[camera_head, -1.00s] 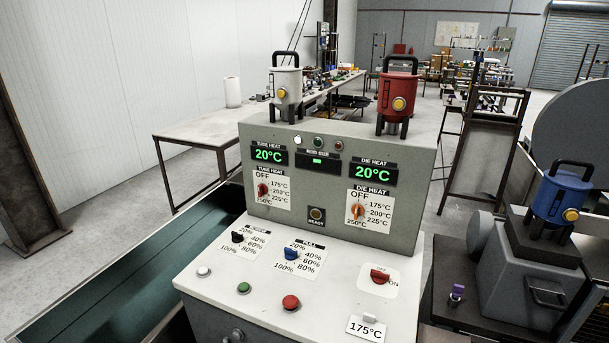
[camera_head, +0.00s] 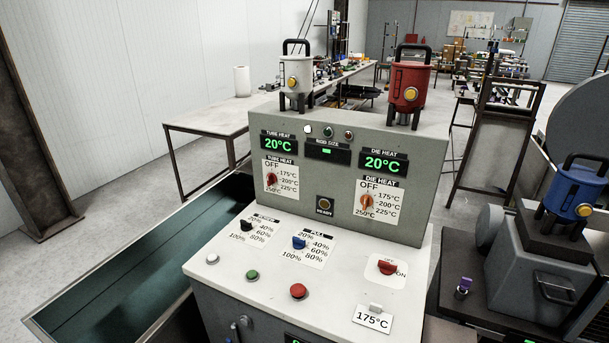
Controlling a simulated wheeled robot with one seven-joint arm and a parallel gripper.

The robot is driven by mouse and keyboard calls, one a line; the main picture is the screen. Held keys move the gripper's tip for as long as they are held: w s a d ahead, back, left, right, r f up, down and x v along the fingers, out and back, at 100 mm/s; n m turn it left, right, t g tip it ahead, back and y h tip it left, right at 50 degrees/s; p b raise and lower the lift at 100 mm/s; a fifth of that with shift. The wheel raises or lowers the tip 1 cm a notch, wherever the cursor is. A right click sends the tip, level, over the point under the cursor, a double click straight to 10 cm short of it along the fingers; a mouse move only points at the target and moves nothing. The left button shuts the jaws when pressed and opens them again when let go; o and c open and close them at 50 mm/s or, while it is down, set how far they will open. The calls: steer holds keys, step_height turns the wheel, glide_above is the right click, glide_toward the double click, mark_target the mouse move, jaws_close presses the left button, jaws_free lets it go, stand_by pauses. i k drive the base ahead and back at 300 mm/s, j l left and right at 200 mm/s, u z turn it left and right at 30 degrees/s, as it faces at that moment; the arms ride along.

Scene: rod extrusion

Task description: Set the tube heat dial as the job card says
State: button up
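The tube heat dial (camera_head: 271,180) is a small red knob on the left of the grey upright panel. Its white scale plate reads OFF at the top, then 175, 200, 225 and 250°C. The knob looks roughly upright, but its exact pointing is too small to tell. The green tube heat display (camera_head: 279,144) above it reads 20°C. The job card (camera_head: 373,318) is a white card reading 175°C, at the front right of the console's sloping top. My gripper is not in view.
The orange die heat dial (camera_head: 367,202) is on the same panel, under a display (camera_head: 383,163) reading 20°C. Below are a black knob (camera_head: 246,226), a blue knob (camera_head: 299,242) and a red switch (camera_head: 387,267).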

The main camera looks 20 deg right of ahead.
mark_target(272, 178)
steer(key=i+j+u, duration=0.1)
steer(key=i+j, duration=0.3)
steer(key=i+j+u, duration=0.15)
steer(key=i+j, duration=0.2)
steer(key=i, duration=0.25)
